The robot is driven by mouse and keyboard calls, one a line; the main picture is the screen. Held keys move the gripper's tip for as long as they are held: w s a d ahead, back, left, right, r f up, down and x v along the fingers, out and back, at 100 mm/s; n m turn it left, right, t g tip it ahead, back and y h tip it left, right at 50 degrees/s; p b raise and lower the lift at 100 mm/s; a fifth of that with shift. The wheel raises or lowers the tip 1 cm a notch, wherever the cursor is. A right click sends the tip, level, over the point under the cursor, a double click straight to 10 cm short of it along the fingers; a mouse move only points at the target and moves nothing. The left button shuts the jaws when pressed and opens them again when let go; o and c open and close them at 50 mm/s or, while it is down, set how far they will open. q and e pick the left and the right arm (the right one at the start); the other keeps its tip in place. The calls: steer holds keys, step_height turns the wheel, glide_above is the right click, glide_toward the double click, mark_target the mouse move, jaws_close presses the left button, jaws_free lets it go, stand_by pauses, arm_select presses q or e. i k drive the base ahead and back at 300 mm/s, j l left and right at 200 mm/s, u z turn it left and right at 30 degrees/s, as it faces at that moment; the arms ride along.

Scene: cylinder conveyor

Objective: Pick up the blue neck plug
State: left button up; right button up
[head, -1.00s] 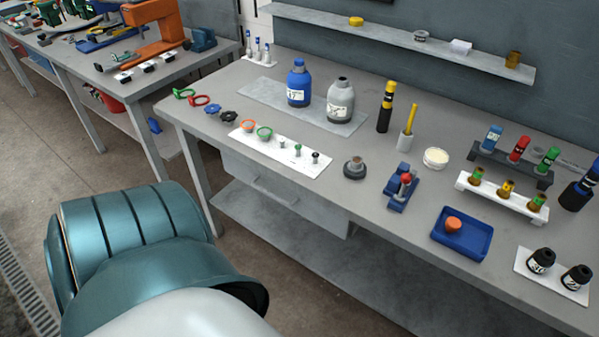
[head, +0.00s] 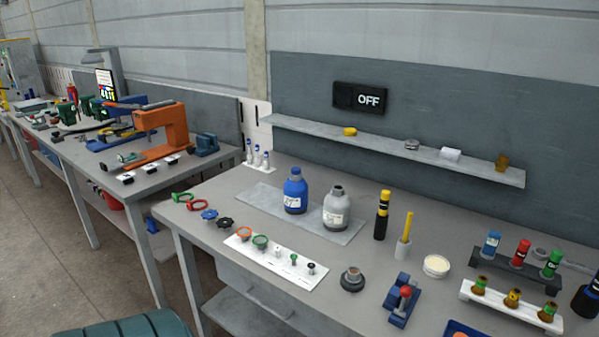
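No piece is clearly recognisable as a blue neck plug at this size. A small blue lobed piece (head: 209,214) lies on the workbench (head: 375,230) near its left end, beside a similar black piece (head: 225,222). A blue bottle (head: 295,191) with a white label stands upright on a grey mat, left of a grey bottle (head: 336,207). A white strip (head: 310,283) in front of the bottles carries an orange ring, a green ring and small plugs, none clearly blue. Neither of my grippers is in view.
Red and green rings (head: 184,197) lie at the bench's left end. A blue fixture with a red knob (head: 403,302) stands toward the front right, with vial racks (head: 512,302) beyond. A shelf (head: 380,146) hangs on the back panel. Another bench (head: 95,170) stands left.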

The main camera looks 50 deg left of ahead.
mark_target(296, 170)
steer(key=i, duration=0.4)
steer(key=u, duration=1.85)
